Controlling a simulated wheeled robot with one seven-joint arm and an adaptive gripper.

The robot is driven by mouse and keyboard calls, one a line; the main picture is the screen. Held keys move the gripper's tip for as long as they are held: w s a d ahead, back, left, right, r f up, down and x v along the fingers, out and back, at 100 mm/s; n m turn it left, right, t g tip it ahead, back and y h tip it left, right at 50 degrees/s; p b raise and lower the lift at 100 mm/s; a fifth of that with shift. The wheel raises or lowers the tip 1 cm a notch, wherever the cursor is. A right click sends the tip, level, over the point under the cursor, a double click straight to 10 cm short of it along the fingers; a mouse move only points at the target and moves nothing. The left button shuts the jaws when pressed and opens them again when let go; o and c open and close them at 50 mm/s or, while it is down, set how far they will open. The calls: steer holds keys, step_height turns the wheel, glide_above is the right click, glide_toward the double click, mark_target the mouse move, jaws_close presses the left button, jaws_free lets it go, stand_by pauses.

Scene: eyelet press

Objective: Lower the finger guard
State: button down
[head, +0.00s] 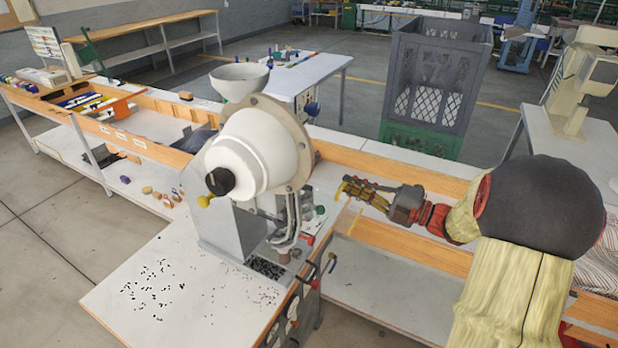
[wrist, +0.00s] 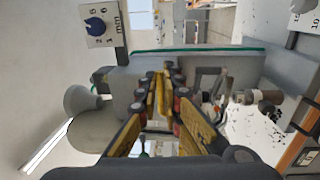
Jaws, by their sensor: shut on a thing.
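The eyelet press (head: 255,150) stands at the middle of the head view, with a white rounded body, a grey column and a bowl on top. My gripper (head: 345,188) reaches in from the right, beside the press's working side. In the wrist view my gripper (wrist: 162,82) is shut on a narrow yellow piece (wrist: 163,98) between its yellow fingers. This piece may be part of the finger guard, but I cannot tell. The rest of the guard and its height are not clear, and the fingers hide part of that area.
Small dark eyelets lie scattered on the white table (head: 190,290) in front of the press. A wooden rail (head: 400,242) runs below my forearm. A grey crate on a green one (head: 435,85) stands behind.

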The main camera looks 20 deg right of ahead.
step_height(320, 180, down, 3)
steer(key=b, duration=0.2)
steer(key=shift+r+b, duration=0.2)
steer(key=shift+b, duration=0.2)
steer(key=shift+w+a+f+b, duration=0.15)
steer(key=shift+w+f+b, duration=0.05)
steer(key=shift+f+b, duration=0.45)
steer(key=shift+w+a+f+b, duration=0.1)
steer(key=shift+w+f+b, duration=0.05)
steer(key=shift+f+b, duration=0.45)
steer(key=c, duration=1.9)
jaws_free()
steer(key=shift+r, duration=0.15)
steer(key=shift+s+d+b, duration=0.25)
steer(key=shift+s+d, duration=0.15)
steer(key=shift+d, duration=0.75)
steer(key=shift+s+d+b, duration=0.3)
steer(key=shift+s+d, duration=0.05)
steer(key=shift+d, duration=0.8)
steer(key=shift+s+d+b, duration=0.25)
steer(key=shift+s+d, duration=0.15)
steer(key=shift+d, duration=0.75)
